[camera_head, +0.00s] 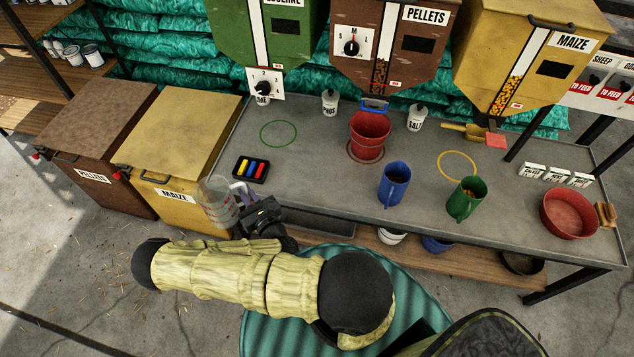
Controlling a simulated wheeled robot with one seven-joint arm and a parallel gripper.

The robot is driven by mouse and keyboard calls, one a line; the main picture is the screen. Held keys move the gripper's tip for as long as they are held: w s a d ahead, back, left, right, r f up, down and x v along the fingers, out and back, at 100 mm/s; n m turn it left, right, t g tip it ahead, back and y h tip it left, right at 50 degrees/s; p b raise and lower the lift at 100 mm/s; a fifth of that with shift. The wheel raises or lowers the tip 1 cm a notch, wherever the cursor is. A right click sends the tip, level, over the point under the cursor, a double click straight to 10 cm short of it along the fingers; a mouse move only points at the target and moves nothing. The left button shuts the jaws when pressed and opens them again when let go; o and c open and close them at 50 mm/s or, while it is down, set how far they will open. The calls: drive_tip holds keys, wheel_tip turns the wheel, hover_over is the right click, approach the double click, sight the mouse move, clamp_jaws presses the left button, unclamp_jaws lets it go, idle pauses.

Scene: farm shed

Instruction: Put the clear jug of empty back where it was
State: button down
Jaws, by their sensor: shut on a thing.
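The clear jug (215,203) has red markings on its side and a pale purple handle. It is in the head view, left of the grey bench (321,170), in front of the yellow MAIZE bin. My gripper (247,208) is at the jug's right side, shut on its handle. The jug looks close to upright, held out past the bench's left front edge. The jaws are partly hidden by the dark gripper body. I see no feed in the jug.
A black tray of coloured blocks (251,169) lies near the jug. A green ring (278,133) and a yellow ring (457,166) mark bare bench. A red bucket (369,133), blue jug (394,184), green jug (466,199) and red bowl (569,213) stand on the bench.

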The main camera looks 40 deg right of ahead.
drive_tip(key=shift+w+d+f+m+h+b, duration=0.3)
drive_tip(key=shift+f+h+b, duration=0.15)
drive_tip(key=shift+b, duration=0.2)
drive_tip(key=w+d+f+m+g+h+b, duration=0.2)
drive_tip(key=d+m+g+h+b, duration=0.15)
drive_tip(key=d+h+b, duration=0.45)
drive_tip(key=w+d+f+m+g+h+b, duration=0.25)
drive_tip(key=d+m+h+b, duration=0.2)
drive_tip(key=b, duration=0.85)
drive_tip(key=s+d+m+g+h+b, duration=0.2)
drive_tip(key=s+d+m+g+b, duration=0.2)
drive_tip(key=d+b, duration=0.3)
drive_tip(key=s+d+m+g+h+b, duration=0.2)
drive_tip(key=d+b, duration=0.5)
drive_tip(key=b, duration=0.6)
drive_tip(key=s+m+g, duration=0.1)
drive_tip(key=s+g, duration=0.1)
drive_tip(key=g, duration=0.1)
drive_tip(key=shift+s+d+f+m+g, duration=0.2)
drive_tip(key=shift+s+f+m+g, duration=0.1)
drive_tip(key=shift+s+m+g, duration=0.1)
wheel_tip(320, 180, down, 6)
drive_tip(key=b, duration=0.2)
drive_tip(key=shift+f+b, duration=0.15)
drive_tip(key=shift+b, duration=0.2)
